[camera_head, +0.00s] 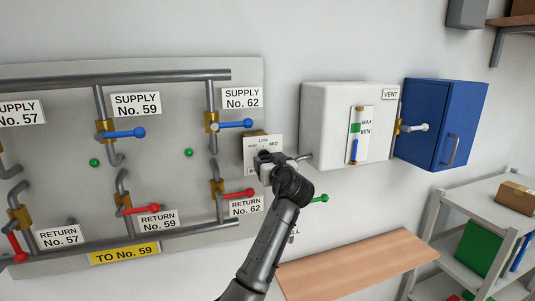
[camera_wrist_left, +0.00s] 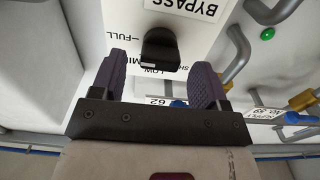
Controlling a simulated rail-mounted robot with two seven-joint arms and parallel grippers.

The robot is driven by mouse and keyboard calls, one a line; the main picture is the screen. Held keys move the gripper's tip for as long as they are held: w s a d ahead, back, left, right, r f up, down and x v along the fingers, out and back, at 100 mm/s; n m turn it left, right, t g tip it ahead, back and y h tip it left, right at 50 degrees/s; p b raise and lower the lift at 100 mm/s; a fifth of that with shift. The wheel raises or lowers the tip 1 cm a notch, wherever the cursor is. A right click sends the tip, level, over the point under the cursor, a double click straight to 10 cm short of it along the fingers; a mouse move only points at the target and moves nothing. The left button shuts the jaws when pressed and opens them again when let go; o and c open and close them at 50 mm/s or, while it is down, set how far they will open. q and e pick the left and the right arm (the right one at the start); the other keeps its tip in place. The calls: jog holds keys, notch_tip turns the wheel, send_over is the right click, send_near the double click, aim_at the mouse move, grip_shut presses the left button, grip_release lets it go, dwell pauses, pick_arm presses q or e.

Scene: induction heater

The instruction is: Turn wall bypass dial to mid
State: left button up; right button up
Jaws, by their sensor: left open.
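The bypass dial is a black knob (camera_wrist_left: 160,48) on a white plate, seen close up in the wrist view. The plate (camera_head: 276,139) also shows in the head view, with LOW and MID marks along its top; my gripper hides most of the dial there. BYPASS, FULL and LOW read upside down in the wrist view, and MID is partly covered by a finger. Which mark the knob points at I cannot tell. My left gripper (camera_wrist_left: 161,66) is open, its purple fingers on either side of the knob with gaps visible. It also shows in the head view (camera_head: 265,160). My right gripper is not in view.
A pipe panel (camera_head: 180,75) with blue and red valve handles stands left of the dial. A white tank (camera_head: 325,110) and a blue cabinet (camera_head: 432,125) hang to the right. A wooden bench top (camera_head: 355,265) and grey shelves (camera_head: 450,215) lie lower right.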

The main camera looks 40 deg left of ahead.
pick_arm(q)
jog(key=shift+p+x, duration=0.3)
jog(key=shift+x, duration=0.7)
jog(key=c, duration=0.9)
jog(key=shift+f+b, duration=0.1)
jog(key=shift+b, duration=0.3)
jog(key=n+b, duration=0.4)
jog(key=b, duration=0.3)
jog(key=shift+f, duration=0.1)
jog(key=n+b, duration=0.1)
jog(key=n, duration=0.2)
jog(key=shift+b, duration=0.4)
jog(key=shift+r+n+b, duration=0.2)
jog(key=shift+n+b, duration=0.15)
jog(key=shift+n, duration=0.45)
